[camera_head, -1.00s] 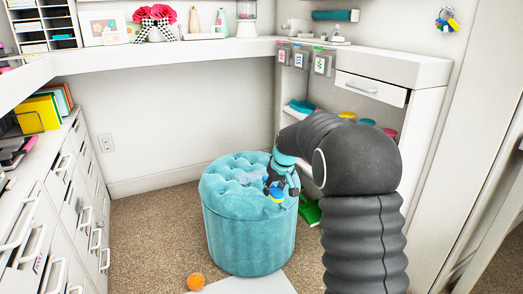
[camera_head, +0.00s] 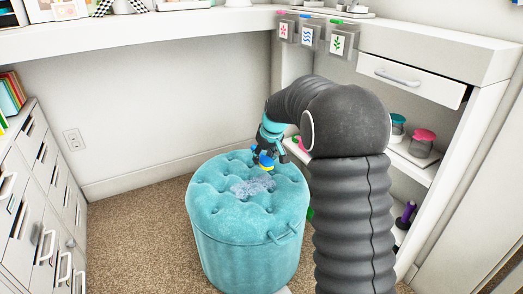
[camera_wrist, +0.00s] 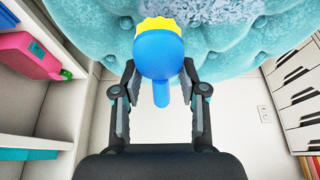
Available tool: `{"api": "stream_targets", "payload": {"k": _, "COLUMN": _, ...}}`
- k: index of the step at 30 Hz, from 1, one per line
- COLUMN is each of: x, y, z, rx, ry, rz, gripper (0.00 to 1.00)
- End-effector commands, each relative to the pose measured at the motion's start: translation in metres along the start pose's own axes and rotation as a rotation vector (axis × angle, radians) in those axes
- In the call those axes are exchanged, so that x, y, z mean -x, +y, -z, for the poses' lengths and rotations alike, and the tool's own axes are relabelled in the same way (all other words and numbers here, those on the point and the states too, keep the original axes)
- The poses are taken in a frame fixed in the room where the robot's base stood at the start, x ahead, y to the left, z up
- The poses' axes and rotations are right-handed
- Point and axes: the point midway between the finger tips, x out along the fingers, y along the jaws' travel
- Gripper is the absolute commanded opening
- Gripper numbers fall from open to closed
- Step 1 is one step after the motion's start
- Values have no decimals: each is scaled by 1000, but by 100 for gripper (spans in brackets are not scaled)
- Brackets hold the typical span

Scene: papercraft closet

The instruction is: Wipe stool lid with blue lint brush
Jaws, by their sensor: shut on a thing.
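The stool (camera_head: 250,240) is round and teal with a tufted lid (camera_head: 222,207). A patch of greyish-blue lint (camera_head: 254,186) lies near the middle of the lid. My gripper (camera_head: 266,151) is over the far part of the lid, shut on the blue lint brush (camera_head: 264,161). In the wrist view the brush (camera_wrist: 158,55) has a round blue head with a yellow edge, and its blue handle sits between the fingers of my gripper (camera_wrist: 162,98). The brush is just beyond the lint; I cannot tell whether it touches the lid.
White drawers (camera_head: 45,200) stand on the left. A shelf unit (camera_head: 440,165) with an open drawer (camera_head: 412,78) and lidded jars (camera_head: 423,143) stands on the right. A desktop (camera_head: 150,38) runs along the back wall. Carpet (camera_head: 135,230) left of the stool is clear.

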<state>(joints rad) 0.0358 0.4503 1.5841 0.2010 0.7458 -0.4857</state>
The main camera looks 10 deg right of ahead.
Motion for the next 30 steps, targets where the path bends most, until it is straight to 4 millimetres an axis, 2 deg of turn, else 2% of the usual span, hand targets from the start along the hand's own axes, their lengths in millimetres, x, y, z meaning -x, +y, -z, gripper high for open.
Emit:
{"api": "stream_targets", "payload": {"k": 11, "x": 0, "y": 0, "z": -3, "rx": 2, "ry": 0, "rz": 2, "gripper": 0}}
{"api": "stream_targets", "payload": {"k": 24, "x": -36, "y": 0, "z": -17, "rx": 2, "ry": 1, "rz": 2, "gripper": 0}}
{"api": "stream_targets", "payload": {"k": 30, "x": -44, "y": 0, "z": -20, "rx": 3, "ry": 1, "rz": 2, "gripper": 0}}
